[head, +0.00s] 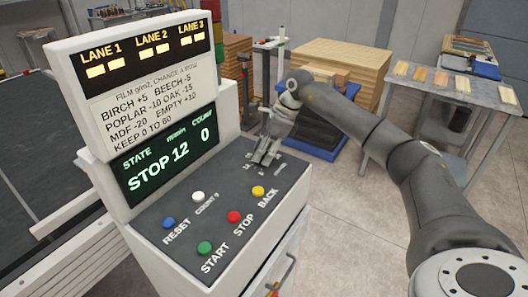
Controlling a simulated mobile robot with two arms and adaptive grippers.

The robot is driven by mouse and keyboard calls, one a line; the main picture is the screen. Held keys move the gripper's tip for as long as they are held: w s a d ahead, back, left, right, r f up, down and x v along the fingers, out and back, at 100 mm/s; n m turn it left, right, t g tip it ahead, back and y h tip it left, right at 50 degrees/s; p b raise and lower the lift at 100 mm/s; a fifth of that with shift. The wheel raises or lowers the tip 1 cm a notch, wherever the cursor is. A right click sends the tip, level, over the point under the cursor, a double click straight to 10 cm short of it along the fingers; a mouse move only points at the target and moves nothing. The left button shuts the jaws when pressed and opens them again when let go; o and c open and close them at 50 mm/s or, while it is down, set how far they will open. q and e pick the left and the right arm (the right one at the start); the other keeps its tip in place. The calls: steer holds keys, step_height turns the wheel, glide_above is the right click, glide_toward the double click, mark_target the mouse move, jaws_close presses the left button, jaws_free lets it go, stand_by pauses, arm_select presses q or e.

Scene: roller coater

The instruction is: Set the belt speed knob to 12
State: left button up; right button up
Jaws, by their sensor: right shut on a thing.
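My right gripper (264,158) reaches down onto the upper right part of the sloping control panel (180,210). It is shut on the belt speed knob, which its fingers mostly hide. Small scale marks show around the fingers, too small to read surely. The green-lit display (168,157) reads STATE STOP, m/min 12 and COUNT 0. My left gripper is not in view.
Below the knob are a yellow BACK button (258,190), red STOP button (234,216), green START button (205,248), blue RESET button (168,222) and white button (198,196). Stacked boards (345,68) and a grey table (470,88) stand behind.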

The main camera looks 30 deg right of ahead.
stand_by(0.3)
steer(key=o, duration=1)
steer(key=v, duration=1.2)
steer(key=shift+d, duration=0.15)
